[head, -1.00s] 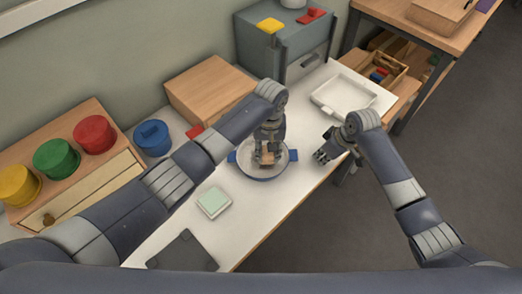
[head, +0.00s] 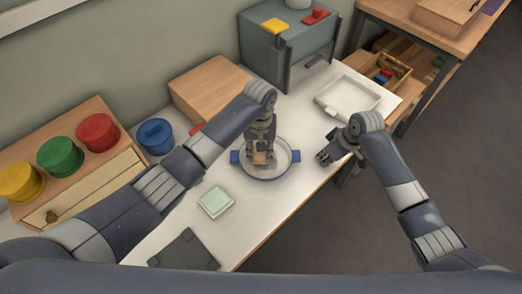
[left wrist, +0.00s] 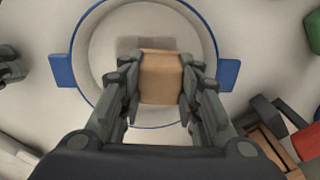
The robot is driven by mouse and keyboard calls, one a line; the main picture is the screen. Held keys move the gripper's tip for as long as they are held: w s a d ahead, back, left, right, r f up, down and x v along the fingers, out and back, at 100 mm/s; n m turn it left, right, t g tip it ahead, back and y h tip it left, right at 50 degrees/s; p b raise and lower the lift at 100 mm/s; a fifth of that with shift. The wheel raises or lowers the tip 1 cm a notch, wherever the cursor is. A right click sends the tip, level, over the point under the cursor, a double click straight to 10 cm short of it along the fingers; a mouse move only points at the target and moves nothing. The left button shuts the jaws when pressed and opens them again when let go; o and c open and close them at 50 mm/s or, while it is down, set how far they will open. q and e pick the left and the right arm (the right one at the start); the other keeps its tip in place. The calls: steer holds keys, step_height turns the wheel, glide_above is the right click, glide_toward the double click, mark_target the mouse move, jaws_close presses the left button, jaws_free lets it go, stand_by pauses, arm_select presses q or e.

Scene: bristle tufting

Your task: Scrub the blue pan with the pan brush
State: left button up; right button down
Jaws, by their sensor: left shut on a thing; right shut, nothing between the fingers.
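The blue pan (head: 287,172) stands on the white table, with a pale inside and two blue side handles. It also shows in the left wrist view (left wrist: 62,70). My left gripper (head: 261,152) is over the pan, shut on the wooden block of the pan brush (head: 260,158). In the left wrist view the brush (left wrist: 161,78) sits between the fingers, over the pan's inside. Its bristles are hidden, so I cannot tell whether they touch the pan. My right gripper (head: 327,157) is shut and empty, to the right of the pan near the table's edge.
A white tray (head: 347,114) lies behind my right gripper. A pale green sponge-like block (head: 215,201) and a dark grey plate (head: 184,253) lie at the front. A wooden box (head: 213,88), blue pot (head: 156,137) and grey cabinet (head: 289,47) stand along the back.

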arm_select(q)
steer(key=shift+r, duration=3.55)
arm_select(e)
steer(key=shift+r, duration=0.1)
steer(key=shift+r, duration=2.9)
steer(key=shift+r, duration=0.1)
steer(key=v, duration=1.1)
steer(key=shift+r, duration=0.4)
steer(key=shift+s, duration=0.1)
